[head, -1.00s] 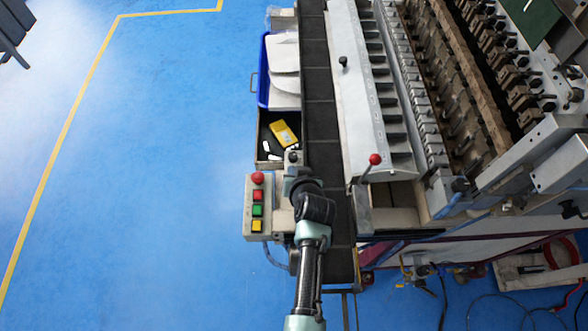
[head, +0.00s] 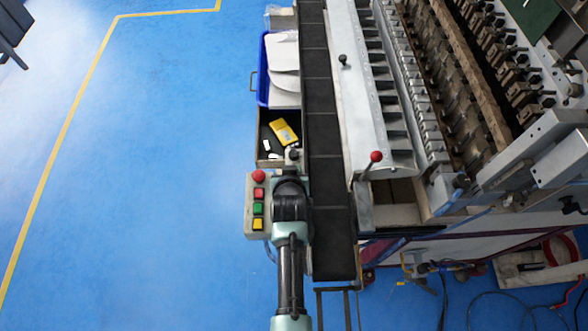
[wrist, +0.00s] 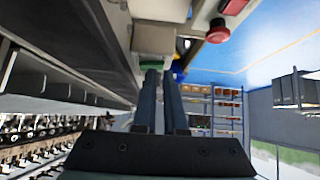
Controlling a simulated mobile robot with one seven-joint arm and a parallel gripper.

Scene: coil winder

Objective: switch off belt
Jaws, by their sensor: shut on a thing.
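The dark conveyor belt (head: 325,130) runs lengthwise beside the machine. A light grey box (head: 293,161) with a dark knob on top stands at the belt's left edge; it appears as a pale block in the wrist view (wrist: 155,38). My gripper (wrist: 163,74) points at this block, its two dark fingers close together. A small green part (wrist: 151,64), seemingly a switch, shows at the fingertips, and the fingers are shut on it. Its exact shape and position are hidden. In the head view, my wrist covers the fingers.
Left of my wrist is a control box (head: 250,220) with a red mushroom button (head: 258,177) and red, green and yellow buttons. A tray with a yellow item (head: 284,132) and a blue bin (head: 263,75) lie beyond. A red-knobbed lever (head: 376,156) stands right. Left floor is clear.

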